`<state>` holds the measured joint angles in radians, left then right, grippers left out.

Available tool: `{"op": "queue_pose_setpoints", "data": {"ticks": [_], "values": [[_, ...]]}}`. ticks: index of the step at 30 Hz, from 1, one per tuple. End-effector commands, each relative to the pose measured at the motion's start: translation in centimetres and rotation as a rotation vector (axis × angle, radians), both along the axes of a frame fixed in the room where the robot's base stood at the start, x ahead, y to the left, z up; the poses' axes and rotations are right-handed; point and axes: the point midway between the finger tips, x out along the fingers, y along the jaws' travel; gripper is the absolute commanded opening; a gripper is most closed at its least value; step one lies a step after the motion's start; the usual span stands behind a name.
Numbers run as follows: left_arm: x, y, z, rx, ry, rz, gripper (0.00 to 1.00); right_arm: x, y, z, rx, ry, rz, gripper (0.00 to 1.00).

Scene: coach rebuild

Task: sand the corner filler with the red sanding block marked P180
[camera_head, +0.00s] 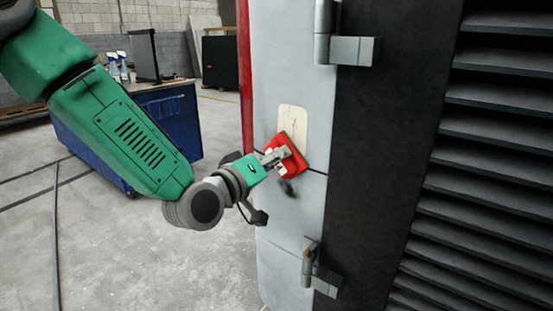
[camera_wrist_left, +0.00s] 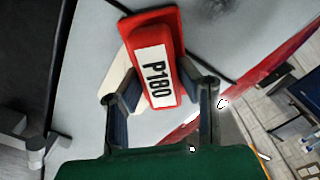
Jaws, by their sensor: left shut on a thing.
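The red sanding block (camera_head: 291,150) is at the grey corner panel of the coach, over the lower part of a cream filler patch (camera_head: 292,120). In the left wrist view the red block (camera_wrist_left: 141,28) shows a white label reading P180, and part of the cream filler (camera_wrist_left: 118,72) shows beside it. My left gripper (camera_head: 277,157) is shut on the block, one finger at each side; it also shows in the left wrist view (camera_wrist_left: 160,98). The block looks tilted in the head view. Whether its hidden face touches the filler I cannot tell. My right gripper is not in view.
Hinges (camera_head: 352,50) and (camera_head: 318,272) stick out from the panel's right side above and below. A black louvred panel (camera_head: 490,170) lies further right. A blue cabinet (camera_head: 170,118) with spray bottles stands behind my left arm.

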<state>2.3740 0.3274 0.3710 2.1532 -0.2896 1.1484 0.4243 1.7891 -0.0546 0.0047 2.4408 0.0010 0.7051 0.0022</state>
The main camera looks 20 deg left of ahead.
Motion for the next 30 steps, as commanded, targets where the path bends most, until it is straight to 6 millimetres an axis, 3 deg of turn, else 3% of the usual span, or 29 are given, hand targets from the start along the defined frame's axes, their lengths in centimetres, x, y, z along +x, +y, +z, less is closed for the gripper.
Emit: {"op": "queue_pose_setpoints", "data": {"ticks": [16, 30], "values": [[-4.9, 1.8, 0.1, -0.001, 0.0, 0.001, 0.07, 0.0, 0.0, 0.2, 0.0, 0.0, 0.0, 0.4], [-5.6, 2.0, 0.0, 0.0, -0.001, 0.001, 0.07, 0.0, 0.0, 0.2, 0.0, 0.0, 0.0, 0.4]]}}
